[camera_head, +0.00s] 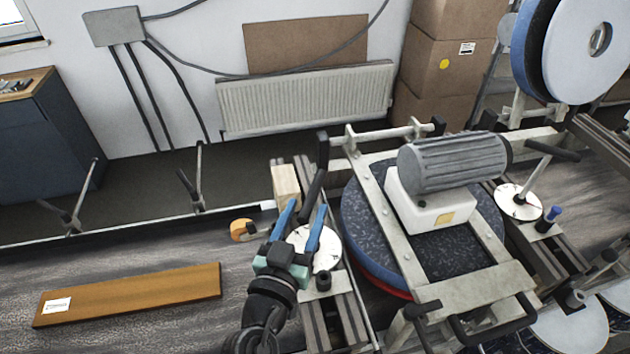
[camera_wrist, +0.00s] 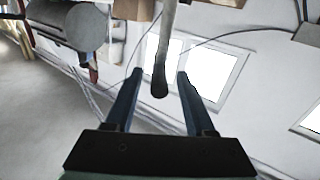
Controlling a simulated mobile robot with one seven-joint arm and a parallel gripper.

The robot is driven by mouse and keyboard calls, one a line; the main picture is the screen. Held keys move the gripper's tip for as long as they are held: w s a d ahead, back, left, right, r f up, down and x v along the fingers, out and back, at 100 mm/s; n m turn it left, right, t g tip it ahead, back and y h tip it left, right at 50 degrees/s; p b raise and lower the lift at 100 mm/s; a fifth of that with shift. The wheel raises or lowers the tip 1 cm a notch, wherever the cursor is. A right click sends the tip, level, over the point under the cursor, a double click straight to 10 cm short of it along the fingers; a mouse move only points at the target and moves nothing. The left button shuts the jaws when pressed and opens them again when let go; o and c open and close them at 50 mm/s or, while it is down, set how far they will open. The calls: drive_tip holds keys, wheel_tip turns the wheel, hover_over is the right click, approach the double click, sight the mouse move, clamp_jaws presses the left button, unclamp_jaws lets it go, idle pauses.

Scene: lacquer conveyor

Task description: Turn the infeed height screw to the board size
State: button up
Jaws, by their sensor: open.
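My gripper (camera_head: 307,208) is open, its two blue fingers apart, over the left side of the machine. A white round dial plate with marks (camera_head: 328,256) lies just beneath and behind the fingers, partly hidden by them. A dark handle (camera_head: 313,186) rises near the fingertips. In the wrist view a grey rod with a dark rounded end (camera_wrist: 160,82) shows between the open fingers (camera_wrist: 160,75); I cannot tell if it touches either one. The brown board (camera_head: 130,295), with a white label, lies flat on the conveyor at the left.
A grey motor (camera_head: 452,162) sits on a metal frame over a dark blue round pad (camera_head: 362,225). A second dial (camera_head: 518,203) is at the right. A pale wood block (camera_head: 286,183) and an orange object (camera_head: 242,230) are near my gripper. A rail (camera_head: 130,229) runs along the conveyor's back.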

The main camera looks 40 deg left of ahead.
sight(315, 189)
drive_tip(key=p+x, duration=0.1)
drive_tip(key=x, duration=0.5)
drive_tip(key=shift+w, duration=0.2)
drive_tip(key=shift+c, duration=0.3)
clamp_jaws()
